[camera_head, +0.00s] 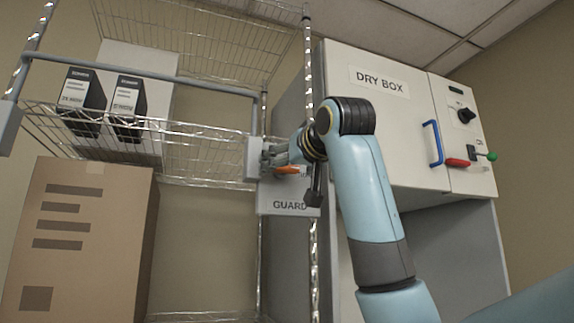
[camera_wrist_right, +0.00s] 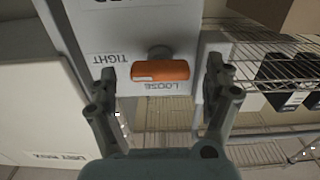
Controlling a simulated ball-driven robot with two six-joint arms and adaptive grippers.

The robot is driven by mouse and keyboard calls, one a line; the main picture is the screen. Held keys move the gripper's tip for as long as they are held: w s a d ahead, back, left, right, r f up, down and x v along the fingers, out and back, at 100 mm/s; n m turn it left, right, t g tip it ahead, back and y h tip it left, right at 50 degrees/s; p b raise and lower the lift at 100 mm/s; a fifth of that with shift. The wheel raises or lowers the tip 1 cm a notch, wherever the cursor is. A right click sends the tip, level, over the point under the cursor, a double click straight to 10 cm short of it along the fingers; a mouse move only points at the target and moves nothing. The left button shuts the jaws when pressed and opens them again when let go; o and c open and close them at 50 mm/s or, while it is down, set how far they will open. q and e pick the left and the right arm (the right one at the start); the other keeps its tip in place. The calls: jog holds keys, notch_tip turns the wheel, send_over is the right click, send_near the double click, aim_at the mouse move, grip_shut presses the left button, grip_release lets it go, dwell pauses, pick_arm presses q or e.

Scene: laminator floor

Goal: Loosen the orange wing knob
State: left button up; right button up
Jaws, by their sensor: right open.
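The orange wing knob (camera_head: 288,170) is on the grey GUARD panel (camera_head: 290,207), partly hidden behind my right gripper in the head view. In the right wrist view the knob (camera_wrist_right: 160,71) lies crosswise on a grey stem, between the printed words TIGHT and LOOSE. My right gripper (camera_head: 276,157) is at the panel, in front of the knob. In the right wrist view my right gripper (camera_wrist_right: 161,77) is open, with one finger on each side of the knob and a visible gap to each end. My left gripper is not in view.
A wire shelf (camera_head: 200,150) with two black-and-white boxes (camera_head: 128,103) stands to the left. A large cardboard box (camera_head: 85,240) is below it. The DRY BOX cabinet (camera_head: 385,110), with a blue handle (camera_head: 433,144), is to the right of the guard.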

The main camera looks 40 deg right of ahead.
jog(key=shift+w+d, duration=0.1)
jog(key=shift+w, duration=0.4)
jog(key=shift+c, duration=0.3)
jog(key=c, duration=1.1)
jog(key=shift+r+n+p, duration=0.15)
jog(key=shift+n+p, duration=0.75)
jog(key=shift+p, duration=0.25)
jog(key=n+p, duration=1.3)
jog(key=p, duration=0.2)
jog(key=shift+n+p, duration=0.8)
jog(key=shift+f+n+p, duration=0.2)
jog(key=shift+n+p, duration=0.25)
jog(key=shift+n, duration=0.35)
jog(key=shift+f, duration=0.1)
